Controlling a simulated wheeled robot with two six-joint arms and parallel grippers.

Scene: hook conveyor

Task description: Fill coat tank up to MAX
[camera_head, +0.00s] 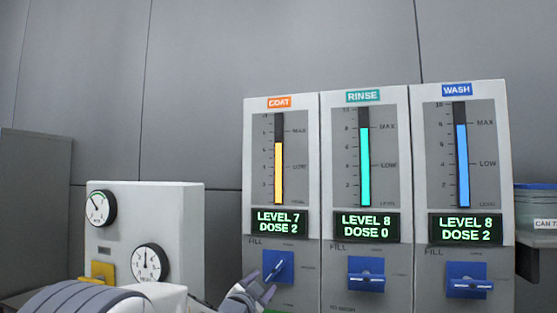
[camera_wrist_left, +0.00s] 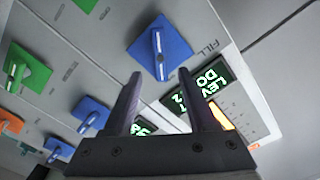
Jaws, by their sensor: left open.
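The coat tank (camera_head: 281,150) has an orange label, a yellow bar below the MAX mark, and a display (camera_head: 279,222) reading LEVEL 7, DOSE 2. Under it is a blue FILL valve (camera_head: 283,262), whose handle is tilted diagonally. My left gripper (camera_head: 262,287) is just below and left of this handle. The valve also shows in the left wrist view (camera_wrist_left: 175,45), just beyond the fingertips (camera_wrist_left: 161,78). The jaws are open with nothing between them; I cannot tell whether a fingertip touches the handle. My right gripper is not in view.
The rinse tank (camera_head: 385,150) reads LEVEL 8, DOSE 0; the wash tank (camera_head: 487,150) reads LEVEL 8, DOSE 2. Their blue valve handles look level. Green valves (camera_wrist_left: 28,70) sit lower on the panels. A white gauge box (camera_head: 150,215) stands left.

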